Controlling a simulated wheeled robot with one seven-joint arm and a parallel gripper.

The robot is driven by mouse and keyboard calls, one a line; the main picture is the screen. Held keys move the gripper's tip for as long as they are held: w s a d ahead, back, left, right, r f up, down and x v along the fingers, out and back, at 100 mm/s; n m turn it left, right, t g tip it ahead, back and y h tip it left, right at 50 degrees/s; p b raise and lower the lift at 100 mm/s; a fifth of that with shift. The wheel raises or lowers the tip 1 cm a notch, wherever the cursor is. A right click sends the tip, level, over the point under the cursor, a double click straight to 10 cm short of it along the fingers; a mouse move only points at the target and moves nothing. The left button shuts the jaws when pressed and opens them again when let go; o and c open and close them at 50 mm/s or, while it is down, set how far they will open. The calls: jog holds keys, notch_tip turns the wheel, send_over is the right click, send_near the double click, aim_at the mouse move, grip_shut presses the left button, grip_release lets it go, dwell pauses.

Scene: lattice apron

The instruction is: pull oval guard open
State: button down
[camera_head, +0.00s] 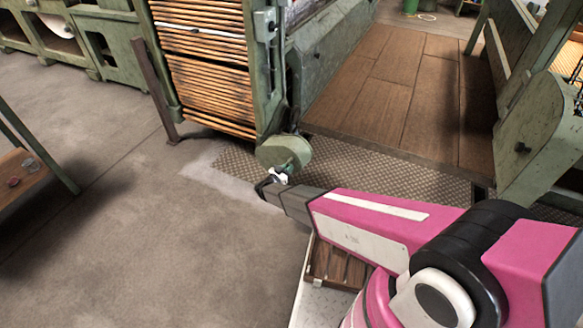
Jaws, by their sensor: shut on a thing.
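The oval guard (272,152) is a pale green rounded plate low on the corner post of the green machine frame, near the middle of the view. My gripper (282,174) is at the guard's lower edge, at the end of my dark wrist. It is shut on a small green part of the guard. The fingertips are small in the picture, and the exact grip is partly hidden. I cannot tell how far the guard stands open.
A slatted wooden panel (205,75) stands just behind and left of the guard. A metal tread plate (235,160) lies below, with a wooden platform (400,90) to the right. A rusty upright bar (155,90) stands left. The concrete floor (130,210) at front left is clear.

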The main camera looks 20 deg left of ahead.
jog(key=shift+a, duration=0.1)
jog(key=c, duration=1.5)
grip_release()
jog(key=shift+o, duration=0.2)
jog(key=shift+s, duration=0.1)
jog(key=v, duration=1)
jog(key=shift+s, duration=0.3)
jog(key=shift+a, duration=0.15)
